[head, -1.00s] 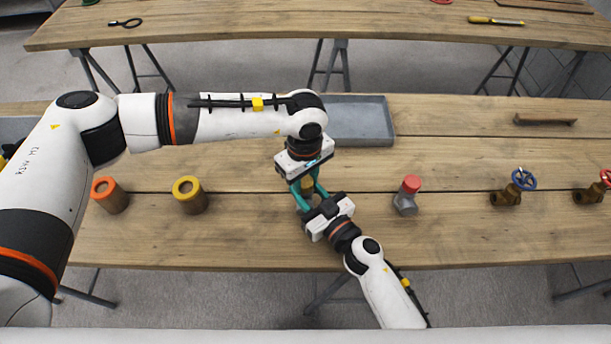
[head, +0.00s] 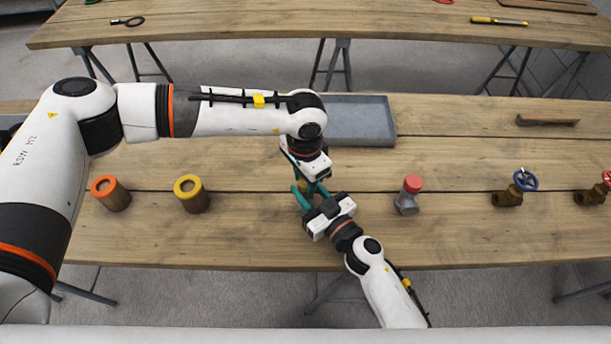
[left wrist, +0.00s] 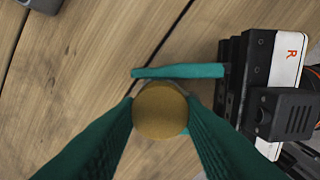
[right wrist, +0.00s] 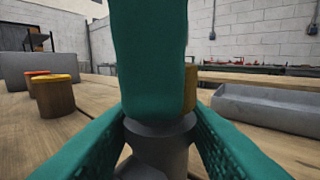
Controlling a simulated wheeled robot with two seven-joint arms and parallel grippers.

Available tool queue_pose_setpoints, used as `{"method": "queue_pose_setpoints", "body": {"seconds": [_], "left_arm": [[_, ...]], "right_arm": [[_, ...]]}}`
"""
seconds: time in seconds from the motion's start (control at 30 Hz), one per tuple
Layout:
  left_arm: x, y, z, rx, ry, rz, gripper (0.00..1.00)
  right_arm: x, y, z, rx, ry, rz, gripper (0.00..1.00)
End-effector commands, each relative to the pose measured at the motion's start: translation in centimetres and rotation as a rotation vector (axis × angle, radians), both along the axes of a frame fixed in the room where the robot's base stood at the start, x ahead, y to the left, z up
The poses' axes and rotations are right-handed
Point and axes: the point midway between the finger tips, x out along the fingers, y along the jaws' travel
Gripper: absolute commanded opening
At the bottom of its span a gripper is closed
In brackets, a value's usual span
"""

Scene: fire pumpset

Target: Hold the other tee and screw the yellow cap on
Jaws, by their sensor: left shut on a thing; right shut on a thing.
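The yellow cap (left wrist: 160,109) is seen from above as a round ochre disc in the left wrist view. My left gripper (left wrist: 160,112) is shut on it from above. In the right wrist view, the cap (right wrist: 190,88) shows partly behind a teal finger, directly above the grey tee (right wrist: 160,148). My right gripper (right wrist: 160,140) is shut on the tee from the side and keeps it upright. The joint between cap and tee is mostly hidden. In the head view, both grippers meet mid-table, and the tee is hidden by them.
A grey tray (head: 362,122) lies behind the grippers. A red-capped tee (head: 408,195) stands to the right. Orange-topped (head: 110,194) and yellow-topped (head: 190,194) cylinders stand to the left. Blue-wheel (head: 515,190) and red-wheel valves (head: 594,192) are far right.

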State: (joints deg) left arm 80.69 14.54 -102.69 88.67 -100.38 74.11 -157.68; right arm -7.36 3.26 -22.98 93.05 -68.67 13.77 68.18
Motion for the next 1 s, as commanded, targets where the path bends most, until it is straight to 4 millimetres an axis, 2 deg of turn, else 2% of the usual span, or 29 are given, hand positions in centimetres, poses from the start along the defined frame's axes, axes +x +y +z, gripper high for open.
{"method": "queue_pose_setpoints", "body": {"seconds": [0.03, 0.13, 0.17, 0.27, 0.63, 0.9, 1.0], "left_arm": [[-0.1, -0.2, 0.1, -0.004, 0.001, -0.002, 0.13], [-0.1, -0.2, 0.1, -0.004, 0.001, -0.001, 0.13], [-0.1, -0.2, 0.1, -0.004, 0.001, -0.001, 0.39], [-0.1, -0.2, 0.0, -0.003, 0.001, 0.000, 0.56], [0.0, -0.1, 0.4, -0.001, 0.000, 0.002, 0.56], [-0.1, 0.0, 3.8, -0.002, -0.001, 0.001, 0.56], [-0.1, 0.0, 4.4, 0.000, 0.000, 0.002, 0.56]], "right_arm": [[-0.2, 0.1, -0.6, -0.004, 0.011, 0.002, 0.00], [-0.2, 0.1, -0.6, -0.004, 0.011, 0.002, 0.00], [-0.2, 0.1, -0.6, -0.004, 0.011, 0.002, 0.00], [-0.2, 0.1, -0.6, -0.004, 0.011, 0.002, 0.00], [-0.2, 0.1, -0.6, -0.004, 0.011, 0.002, 0.00], [-0.2, 0.0, -0.6, -0.004, 0.011, 0.002, 0.00], [-0.2, 0.0, -0.6, -0.004, 0.011, 0.002, 0.00]]}}
